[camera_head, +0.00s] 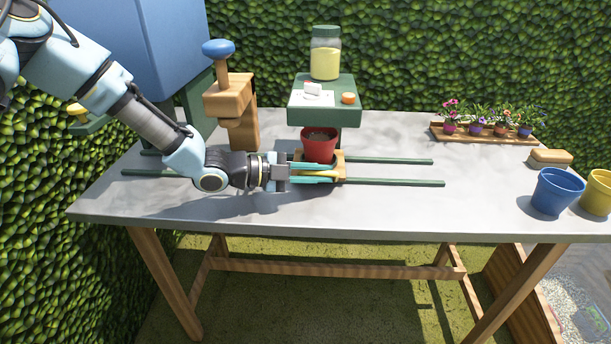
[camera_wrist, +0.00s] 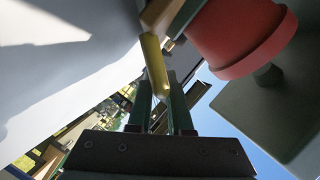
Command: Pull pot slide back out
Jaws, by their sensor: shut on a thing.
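A red pot (camera_head: 319,146) with dark soil stands upright on the wooden pot slide (camera_head: 340,158), which sits on green rails under the green dispenser. The slide has a yellow handle (camera_head: 325,175) on its near side. My gripper (camera_head: 318,174) comes in from the left, its teal fingers lying around that handle. In the wrist view my gripper (camera_wrist: 163,95) is shut on the yellow handle (camera_wrist: 154,62), with the red pot (camera_wrist: 240,35) close by at the upper right. The fingers hide part of the handle and slide in the head view.
The green dispenser (camera_head: 325,115) with a jar (camera_head: 325,55) stands behind the pot. A wooden press (camera_head: 233,100) with a blue knob stands left. The rails (camera_head: 400,183) run free to the right. Flowers in a tray (camera_head: 485,138), a sponge-like block (camera_head: 550,158) and blue (camera_head: 557,195) and yellow (camera_head: 598,197) pots are right.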

